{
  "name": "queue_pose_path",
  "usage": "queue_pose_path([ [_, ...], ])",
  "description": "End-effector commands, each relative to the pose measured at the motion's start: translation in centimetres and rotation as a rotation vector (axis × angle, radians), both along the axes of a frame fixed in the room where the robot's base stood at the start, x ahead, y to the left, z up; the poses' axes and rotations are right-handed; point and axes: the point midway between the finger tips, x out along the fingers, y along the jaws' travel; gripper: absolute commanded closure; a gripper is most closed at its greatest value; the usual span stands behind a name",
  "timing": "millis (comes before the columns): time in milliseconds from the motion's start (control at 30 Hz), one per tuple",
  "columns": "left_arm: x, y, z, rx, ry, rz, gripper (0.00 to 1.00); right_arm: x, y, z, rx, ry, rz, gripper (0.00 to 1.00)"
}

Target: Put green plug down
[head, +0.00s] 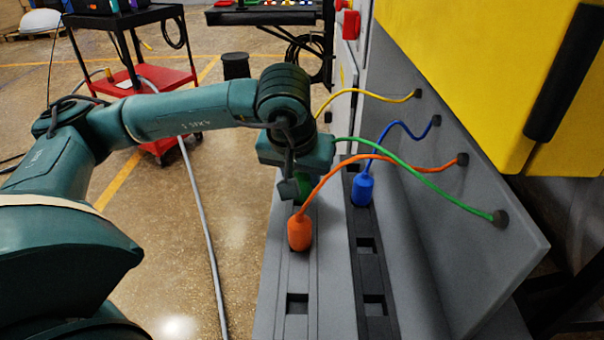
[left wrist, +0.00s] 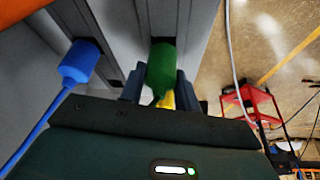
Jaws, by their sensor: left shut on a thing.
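The green plug (head: 304,188) shows only in part in the head view, below my left gripper (head: 296,187). In the left wrist view the green plug (left wrist: 161,66) sits between the two fingers of my left gripper (left wrist: 158,88), which is shut on it. The plug's far end is by a dark slot in the grey rail; I cannot tell whether it is inside. Its green cable (head: 420,182) runs to the grey side panel. My right gripper is not in view.
The orange plug (head: 300,232) stands in the near rail, close to my gripper. The blue plug (head: 363,188) stands in the dark rail. Empty square sockets (head: 297,304) lie nearer. A yellow cable (head: 370,92) passes behind my wrist. A red cart (head: 150,80) stands at left.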

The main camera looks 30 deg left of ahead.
Motion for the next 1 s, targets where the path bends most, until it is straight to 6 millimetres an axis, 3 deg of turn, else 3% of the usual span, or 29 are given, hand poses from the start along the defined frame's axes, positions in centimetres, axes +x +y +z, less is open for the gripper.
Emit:
queue_pose_path([
  [300, 0.0, 0.0, -0.8, 0.001, 0.000, 0.001, 0.90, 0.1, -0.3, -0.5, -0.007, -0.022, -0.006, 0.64],
  [333, 0.0, 0.0, -0.7, 0.001, 0.000, 0.001, 0.67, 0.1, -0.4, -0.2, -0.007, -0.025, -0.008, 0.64],
  [567, 0.0, 0.0, -0.6, 0.001, 0.000, 0.000, 0.48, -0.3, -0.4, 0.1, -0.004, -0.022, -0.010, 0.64],
  [833, 0.0, 0.0, -0.5, 0.001, 0.000, 0.001, 0.46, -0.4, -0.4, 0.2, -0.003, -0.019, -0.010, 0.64],
  [1000, -0.1, -0.1, 0.8, 0.000, -0.002, 0.000, 0.46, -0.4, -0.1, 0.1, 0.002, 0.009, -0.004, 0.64],
])
